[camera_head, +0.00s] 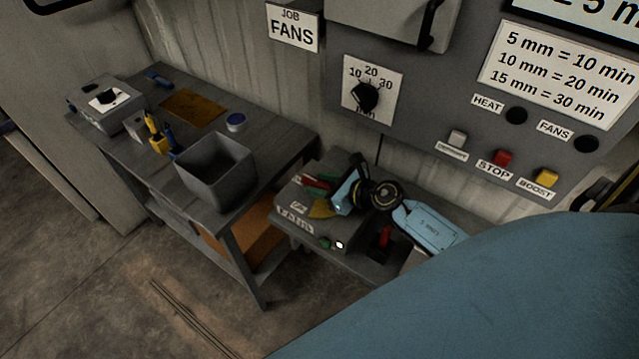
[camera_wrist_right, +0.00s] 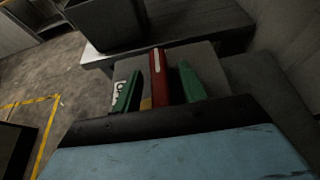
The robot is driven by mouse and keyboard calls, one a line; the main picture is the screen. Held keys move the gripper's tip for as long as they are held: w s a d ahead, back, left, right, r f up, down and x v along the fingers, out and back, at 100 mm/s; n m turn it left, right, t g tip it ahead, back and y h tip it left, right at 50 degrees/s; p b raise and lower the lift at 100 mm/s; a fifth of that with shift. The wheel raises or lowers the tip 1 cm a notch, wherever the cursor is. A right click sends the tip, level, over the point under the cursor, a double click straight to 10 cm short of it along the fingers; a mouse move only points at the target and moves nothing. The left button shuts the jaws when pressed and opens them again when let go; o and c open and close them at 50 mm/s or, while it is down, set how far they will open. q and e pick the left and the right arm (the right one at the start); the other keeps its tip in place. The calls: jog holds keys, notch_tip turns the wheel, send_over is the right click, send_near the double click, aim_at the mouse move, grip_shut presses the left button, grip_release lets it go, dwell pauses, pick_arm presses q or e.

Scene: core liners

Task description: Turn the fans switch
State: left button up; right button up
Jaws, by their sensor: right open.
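The FANS label (camera_head: 554,130) is on the grey wall panel, beside a dark round lamp (camera_head: 587,144). I cannot pick out a switch marked FANS. My right gripper (camera_head: 316,189) is over the grey box on the low bench, pointing left. In the right wrist view its two green fingers (camera_wrist_right: 158,88) are open, on either side of a red bar (camera_wrist_right: 157,75) with a pale stripe. Gaps show between the bar and both fingers. The bar appears to be over the grey box (camera_wrist_right: 195,55); its lower end is hidden. My left gripper is not in view.
The panel has a timer dial (camera_head: 365,95), a white button (camera_head: 457,138), a red STOP button (camera_head: 502,157) and a yellow BOOST button (camera_head: 546,177). A JOB FANS sign (camera_head: 292,28) hangs left. A workbench (camera_head: 270,150) holds an open grey bin (camera_head: 215,172).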

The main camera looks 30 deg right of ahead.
jog(key=shift+w+a+f, duration=0.15)
jog(key=shift+w+a, duration=0.05)
jog(key=shift+w, duration=0.15)
jog(key=shift+c, duration=0.3)
grip_shut()
